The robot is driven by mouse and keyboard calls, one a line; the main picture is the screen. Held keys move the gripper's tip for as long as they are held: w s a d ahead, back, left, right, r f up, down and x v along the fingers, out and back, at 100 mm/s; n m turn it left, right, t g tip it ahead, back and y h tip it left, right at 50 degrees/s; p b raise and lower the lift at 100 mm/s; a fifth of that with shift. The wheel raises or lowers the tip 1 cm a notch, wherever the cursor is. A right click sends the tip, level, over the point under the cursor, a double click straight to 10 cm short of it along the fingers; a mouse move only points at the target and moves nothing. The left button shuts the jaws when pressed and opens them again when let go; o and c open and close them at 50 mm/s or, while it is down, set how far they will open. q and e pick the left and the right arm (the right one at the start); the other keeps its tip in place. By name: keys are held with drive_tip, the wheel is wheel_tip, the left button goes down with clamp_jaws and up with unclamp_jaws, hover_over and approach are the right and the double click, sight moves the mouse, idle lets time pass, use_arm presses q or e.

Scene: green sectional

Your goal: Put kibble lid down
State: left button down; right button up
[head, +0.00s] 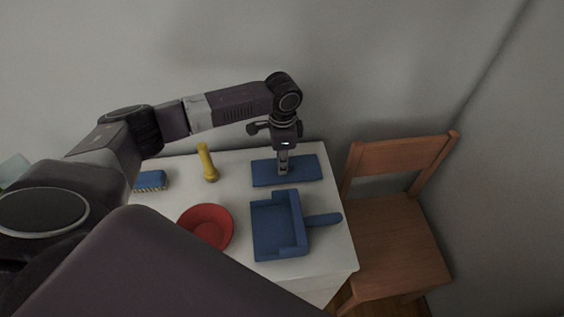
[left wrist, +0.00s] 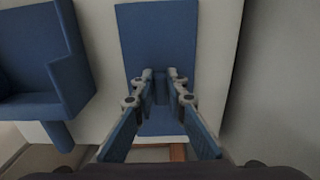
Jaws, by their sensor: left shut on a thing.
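The kibble lid is a flat blue rectangular panel (head: 305,170) at the back right of the white table, with a small raised grip in its middle. It also shows in the left wrist view (left wrist: 158,35). My left gripper (head: 283,170) points straight down over the lid's middle. In the left wrist view its fingertips (left wrist: 160,76) are closed on the blue grip. The lid looks level, on or just above the tabletop; I cannot tell if it touches. My right gripper is not in view.
On the white table (head: 238,169) are a blue dustpan (head: 275,228) just in front of the lid, a red bowl (head: 207,226), a yellow flashlight (head: 207,163) and a blue brush (head: 150,180). A wooden chair (head: 395,235) stands at the right, the wall behind.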

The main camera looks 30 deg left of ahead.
use_arm(q)
drive_tip(key=shift+f, duration=0.15)
drive_tip(key=c, duration=1.9)
unclamp_jaws()
drive_tip(key=shift+c, duration=0.2)
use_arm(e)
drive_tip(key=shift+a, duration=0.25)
use_arm(q)
wheel_tip(320, 180, up, 12)
drive_tip(key=b, duration=0.2)
drive_tip(key=shift+r, duration=0.2)
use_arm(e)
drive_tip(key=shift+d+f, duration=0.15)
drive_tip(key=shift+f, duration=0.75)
